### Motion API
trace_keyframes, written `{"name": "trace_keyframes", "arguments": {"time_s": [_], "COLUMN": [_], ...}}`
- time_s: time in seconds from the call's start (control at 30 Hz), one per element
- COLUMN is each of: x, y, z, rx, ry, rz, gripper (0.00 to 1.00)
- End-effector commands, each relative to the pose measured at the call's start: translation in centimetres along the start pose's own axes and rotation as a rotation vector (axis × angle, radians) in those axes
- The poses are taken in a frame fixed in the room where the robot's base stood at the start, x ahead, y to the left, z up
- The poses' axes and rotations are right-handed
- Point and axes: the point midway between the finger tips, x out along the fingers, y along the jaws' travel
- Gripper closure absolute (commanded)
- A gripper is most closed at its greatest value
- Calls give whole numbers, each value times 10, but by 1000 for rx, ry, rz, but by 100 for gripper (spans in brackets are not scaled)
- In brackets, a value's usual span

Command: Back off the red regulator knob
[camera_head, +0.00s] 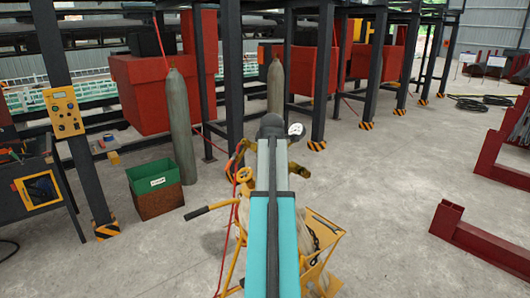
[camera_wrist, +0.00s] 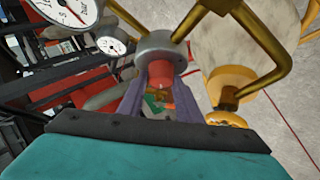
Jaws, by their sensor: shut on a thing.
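The red regulator knob (camera_wrist: 160,70) shows in the wrist view, under the round grey regulator body (camera_wrist: 162,47). My gripper (camera_wrist: 158,82) has its two purple-grey fingers on either side of the knob and is shut on it. The fingers hide the knob's sides. Brass pipes (camera_wrist: 262,40) run from the regulator, and two white dial gauges sit at upper left, one large (camera_wrist: 70,10) and one small (camera_wrist: 111,45). In the head view my arm hides the knob and regulator; one gauge face (camera_head: 296,129) shows beside the arm's end.
The yellow cylinder trolley (camera_head: 322,240) stands under my arm, its handle (camera_head: 210,208) sticking out left. A red hose (camera_head: 228,240) hangs beside it. A grey gas cylinder (camera_head: 181,125) and a green bin (camera_head: 153,177) stand left. Red steel beams (camera_head: 480,240) lie right; the floor between is clear.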

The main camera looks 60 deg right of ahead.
Motion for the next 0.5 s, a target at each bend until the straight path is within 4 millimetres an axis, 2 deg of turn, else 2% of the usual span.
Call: {"name": "trace_keyframes", "arguments": {"time_s": [0.13,0.17,0.23,0.5], "x": [0,0,0,0], "y": [3,3,2,1], "z": [-1,-1,-1,-1], "rx": [-1,-1,-1,0], "ry": [2,2,2,1], "rz": [8,8,7,3], "gripper": [91,63,52,50]}}
